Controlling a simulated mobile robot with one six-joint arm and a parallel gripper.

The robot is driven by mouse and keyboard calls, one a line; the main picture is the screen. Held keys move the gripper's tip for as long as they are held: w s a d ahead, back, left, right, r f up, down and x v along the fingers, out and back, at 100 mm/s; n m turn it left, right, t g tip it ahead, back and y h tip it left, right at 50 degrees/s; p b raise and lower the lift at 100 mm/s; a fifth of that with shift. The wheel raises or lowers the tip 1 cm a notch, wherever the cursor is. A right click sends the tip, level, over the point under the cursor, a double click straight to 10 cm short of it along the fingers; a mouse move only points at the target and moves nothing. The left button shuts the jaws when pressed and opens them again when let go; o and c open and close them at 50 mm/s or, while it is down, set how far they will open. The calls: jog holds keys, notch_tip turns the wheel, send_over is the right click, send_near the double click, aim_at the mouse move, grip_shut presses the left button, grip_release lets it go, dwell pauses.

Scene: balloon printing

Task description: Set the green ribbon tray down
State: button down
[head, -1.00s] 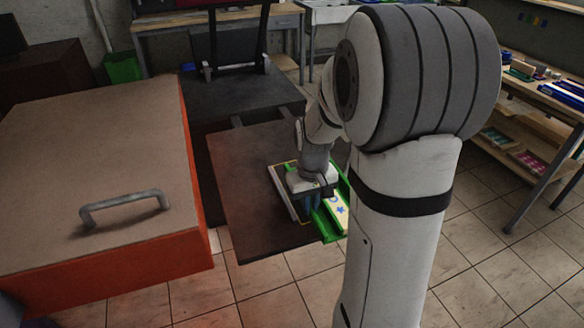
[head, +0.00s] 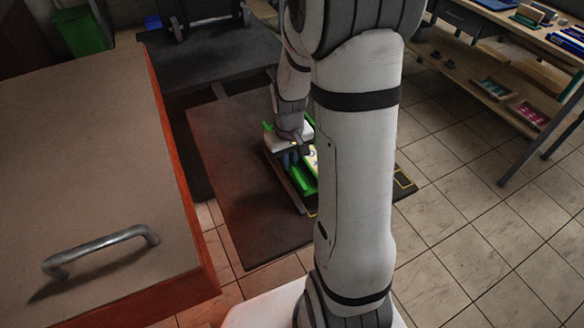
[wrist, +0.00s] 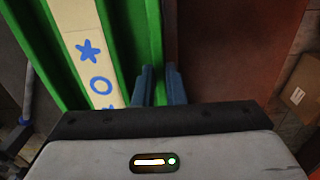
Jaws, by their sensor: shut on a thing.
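The green ribbon tray (head: 307,182) is over the dark brown table surface (head: 230,150) in the head view, partly hidden behind my arm. My gripper (head: 290,158) is at its left side wall. In the wrist view the tray (wrist: 115,30) fills the upper left, with a cream strip (wrist: 82,25) bearing a blue star and ring inside. The two blue fingers of my gripper (wrist: 160,75) are close together on the tray's green side wall. I cannot tell whether the tray touches the surface below.
A yellow-outlined dark mat (head: 404,182) shows right of my arm. A large orange-sided cabinet with a metal handle (head: 100,250) stands at the left. A shelf table (head: 500,60) is at the upper right. A cardboard box (wrist: 297,95) shows in the wrist view.

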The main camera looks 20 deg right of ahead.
jog(key=shift+s+f, duration=0.15)
jog(key=shift+f, duration=1.95)
jog(key=shift+f, duration=0.1)
jog(key=c, duration=1.5)
grip_release()
